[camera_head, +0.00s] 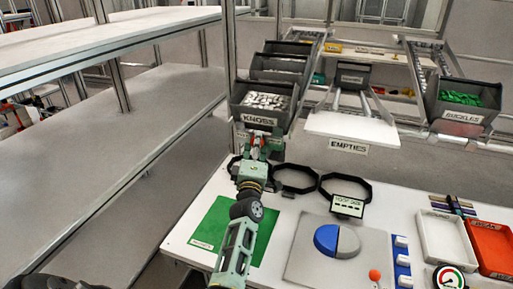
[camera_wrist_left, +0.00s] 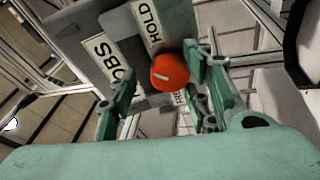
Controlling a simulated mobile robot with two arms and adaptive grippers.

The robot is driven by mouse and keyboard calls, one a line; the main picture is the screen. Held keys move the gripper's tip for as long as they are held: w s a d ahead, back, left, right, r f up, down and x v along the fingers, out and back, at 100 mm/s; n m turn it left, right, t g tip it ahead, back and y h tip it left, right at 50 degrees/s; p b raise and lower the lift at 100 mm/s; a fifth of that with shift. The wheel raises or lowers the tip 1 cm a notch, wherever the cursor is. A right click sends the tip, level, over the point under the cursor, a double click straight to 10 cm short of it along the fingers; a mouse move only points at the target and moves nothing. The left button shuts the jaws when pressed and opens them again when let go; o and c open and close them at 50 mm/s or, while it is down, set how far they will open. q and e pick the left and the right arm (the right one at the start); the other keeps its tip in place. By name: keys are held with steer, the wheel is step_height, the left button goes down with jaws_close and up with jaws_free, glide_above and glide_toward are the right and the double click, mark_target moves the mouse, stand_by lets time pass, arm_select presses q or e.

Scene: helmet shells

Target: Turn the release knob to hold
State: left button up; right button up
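The release knob (camera_wrist_left: 170,72) is a red round knob with a short white line on its face, on a grey plate below the front of the knobs bin (camera_head: 262,102). The white line lies roughly sideways in the left wrist view. A HOLD label (camera_wrist_left: 149,22) is above the knob, and a second label, partly hidden and apparently reading FREE (camera_wrist_left: 179,98), is below it. My left gripper (camera_wrist_left: 160,88) is open, its fingers apart on either side of the knob, the right finger closer. Contact cannot be told. In the head view this gripper (camera_head: 258,146) hides most of the knob. My right gripper is not in view.
The worktable holds a green mat (camera_head: 206,232), black ring frames (camera_head: 294,179), a blue-and-grey disc (camera_head: 337,241), a white tray (camera_head: 445,238) and a red tray (camera_head: 492,246). An empties shelf (camera_head: 350,129) and a buckles bin (camera_head: 462,101) are to the right.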

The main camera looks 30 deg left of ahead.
arm_select(q)
steer(key=shift+a+f, duration=0.1)
steer(key=shift+f, duration=0.05)
steer(key=v, duration=0.7)
steer(key=shift+s, duration=0.3)
steer(key=shift+d, duration=0.2)
